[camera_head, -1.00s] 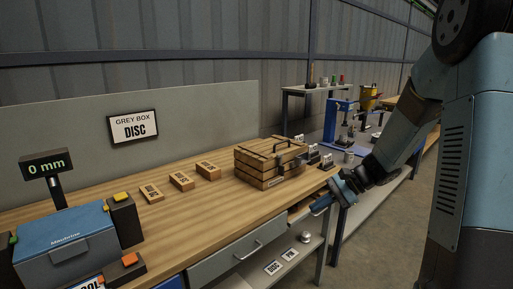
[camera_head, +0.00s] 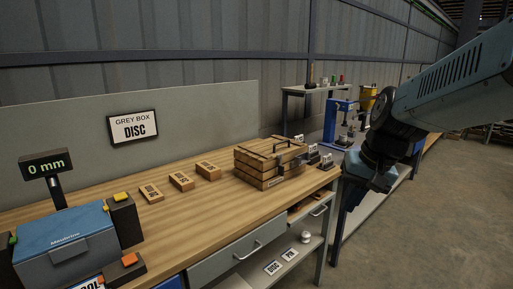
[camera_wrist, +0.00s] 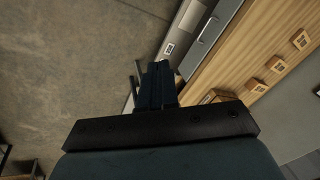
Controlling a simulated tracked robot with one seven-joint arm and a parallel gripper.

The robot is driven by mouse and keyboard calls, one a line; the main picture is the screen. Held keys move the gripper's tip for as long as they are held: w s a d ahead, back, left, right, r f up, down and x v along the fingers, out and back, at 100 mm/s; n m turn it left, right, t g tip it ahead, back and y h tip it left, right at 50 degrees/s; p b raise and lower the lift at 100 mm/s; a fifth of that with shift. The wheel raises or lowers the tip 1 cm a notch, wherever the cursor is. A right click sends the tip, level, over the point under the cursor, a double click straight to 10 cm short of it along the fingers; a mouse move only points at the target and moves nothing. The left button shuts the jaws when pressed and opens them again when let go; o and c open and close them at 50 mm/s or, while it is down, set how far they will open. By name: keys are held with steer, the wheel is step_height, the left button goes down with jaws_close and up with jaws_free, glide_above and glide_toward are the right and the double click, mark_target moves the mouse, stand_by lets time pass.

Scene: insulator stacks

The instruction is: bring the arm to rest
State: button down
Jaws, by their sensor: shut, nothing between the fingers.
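My gripper (camera_head: 352,195) hangs at the right of the head view, just off the right end of the workbench, pointing down. It is apart from the bench and from everything on it. In the wrist view its two dark fingers (camera_wrist: 157,85) are together, with nothing between them. The floor and the bench's front edge show beyond the fingers. My arm reaches in from the right edge of the head view.
The wooden workbench (camera_head: 205,213) holds a wooden crate (camera_head: 270,160), several small labelled blocks (camera_head: 182,181) and a blue-grey box (camera_head: 68,243) beside a "0 mm" display (camera_head: 45,164). A blue press (camera_head: 336,122) stands behind my gripper. Open floor (camera_head: 455,205) lies at right.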

steer(key=s+d+r+n+t+h, duration=0.2)
steer(key=s+d+r+t, duration=0.1)
steer(key=s, duration=0.3)
steer(key=shift+s+r+h, duration=0.25)
steer(key=shift+r+h, duration=0.05)
steer(key=shift+r, duration=0.4)
steer(key=shift+d, duration=0.1)
